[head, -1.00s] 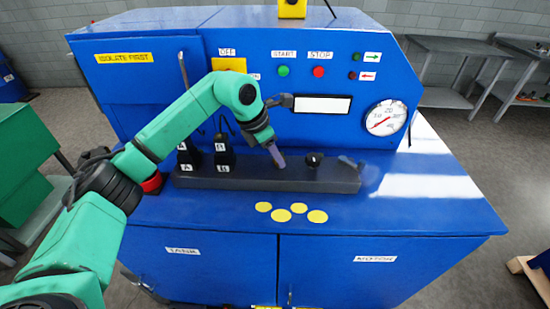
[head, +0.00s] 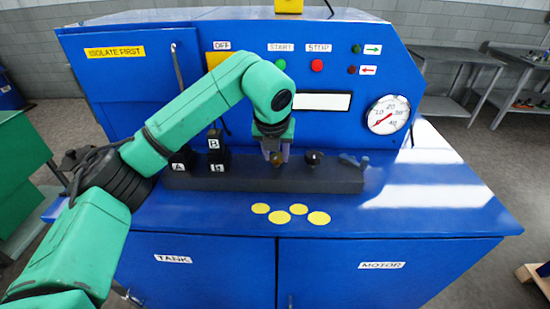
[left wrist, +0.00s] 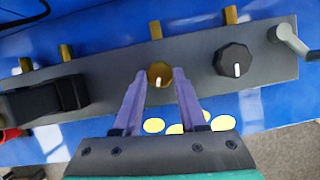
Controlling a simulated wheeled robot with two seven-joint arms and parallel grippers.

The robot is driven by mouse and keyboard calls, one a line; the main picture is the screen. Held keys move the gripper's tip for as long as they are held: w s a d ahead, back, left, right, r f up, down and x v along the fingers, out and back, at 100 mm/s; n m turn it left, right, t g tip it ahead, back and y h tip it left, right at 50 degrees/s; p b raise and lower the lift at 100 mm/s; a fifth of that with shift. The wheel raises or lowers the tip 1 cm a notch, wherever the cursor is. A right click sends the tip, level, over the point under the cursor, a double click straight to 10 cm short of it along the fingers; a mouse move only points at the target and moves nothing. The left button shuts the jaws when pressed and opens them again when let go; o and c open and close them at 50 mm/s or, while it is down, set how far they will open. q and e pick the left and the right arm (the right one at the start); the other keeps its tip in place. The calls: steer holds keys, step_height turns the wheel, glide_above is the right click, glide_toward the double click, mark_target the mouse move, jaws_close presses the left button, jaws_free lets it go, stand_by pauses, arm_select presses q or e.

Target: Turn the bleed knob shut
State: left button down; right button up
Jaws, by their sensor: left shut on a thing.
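A small brass knob (head: 277,160) with a pale pointer mark stands on the dark manifold bar (head: 220,180). In the left wrist view the brass knob (left wrist: 159,74) has its mark facing the lower edge of the picture. My left gripper (left wrist: 160,82) is shut on this knob, a purple finger on each side. In the head view the left gripper (head: 275,154) reaches down onto it from above. A black knob (left wrist: 235,60) with a white mark is just to its right. No label reading bleed is legible. My right gripper is not in view.
Black handles (head: 217,160) tagged with letters stand left on the bar. A grey lever (head: 353,161) is at its right end. A pressure gauge (head: 388,115) is on the panel. Yellow discs (head: 298,209) lie on the blue top in front, which is otherwise mostly clear.

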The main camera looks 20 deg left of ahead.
arm_select(q)
steer(key=shift+w+d+n+g+y+b, duration=0.15)
steer(key=shift+n+y+b, duration=0.25)
steer(key=shift+n, duration=0.65)
steer(key=shift+s+d+n+g+y+b, duration=0.15)
steer(key=shift+n+y+b, duration=0.2)
steer(key=shift+n, duration=0.7)
steer(key=shift+w+a, duration=0.1)
steer(key=shift+c, duration=2.3)
jaws_free()
steer(key=shift+r, duration=0.1)
steer(key=shift+r, duration=0.35)
steer(key=v, duration=1.3)
steer(key=shift+s+d+r, duration=0.25)
steer(key=shift+r, duration=0.05)
